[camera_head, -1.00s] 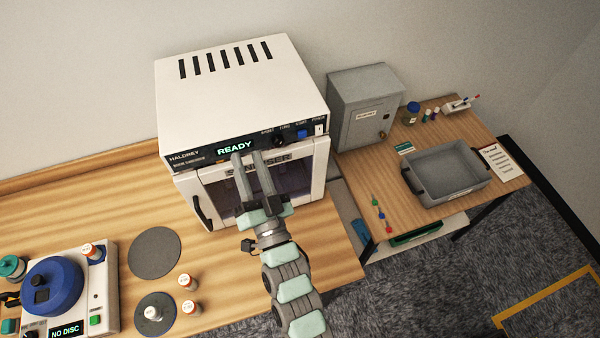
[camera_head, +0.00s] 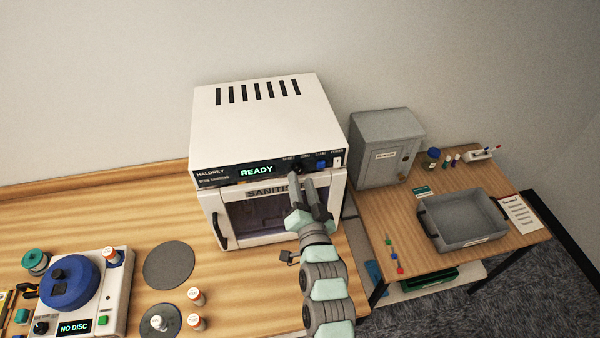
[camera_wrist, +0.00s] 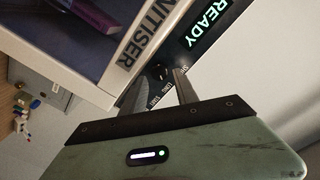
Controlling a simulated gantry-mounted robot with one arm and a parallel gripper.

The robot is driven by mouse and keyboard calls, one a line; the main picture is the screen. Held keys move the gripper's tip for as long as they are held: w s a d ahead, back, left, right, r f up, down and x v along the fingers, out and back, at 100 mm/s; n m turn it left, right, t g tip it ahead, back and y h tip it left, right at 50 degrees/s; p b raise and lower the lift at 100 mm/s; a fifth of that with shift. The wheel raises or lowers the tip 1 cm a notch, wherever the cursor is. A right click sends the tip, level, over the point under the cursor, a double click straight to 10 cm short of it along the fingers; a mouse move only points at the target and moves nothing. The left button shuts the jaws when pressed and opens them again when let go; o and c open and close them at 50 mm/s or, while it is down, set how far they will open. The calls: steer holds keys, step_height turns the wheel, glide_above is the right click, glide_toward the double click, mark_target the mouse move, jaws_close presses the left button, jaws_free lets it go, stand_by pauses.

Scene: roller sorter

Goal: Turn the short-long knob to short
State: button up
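The short-long knob (camera_head: 296,167) is a small dark knob on the black front panel of the white sanitiser (camera_head: 268,118), right of the green READY display (camera_head: 257,171). It also shows in the wrist view (camera_wrist: 160,72), partly in shadow; its pointer direction cannot be read. My gripper (camera_head: 301,177) is in front of the panel with its fingertips near the knob. In the wrist view its fingers (camera_wrist: 157,88) are apart, with the knob showing just beyond the gap. I cannot tell whether either finger touches it.
A blue button (camera_head: 321,164) and a white power switch (camera_head: 338,161) sit right of the knob. The sanitiser's door handle (camera_head: 219,231) is at lower left. A grey cabinet (camera_head: 385,150) stands to the right. A disc machine (camera_head: 100,260) and bottles stand on the bench at left.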

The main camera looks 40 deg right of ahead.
mark_target(298, 169)
steer(key=shift+x, duration=1.45)
jaws_close()
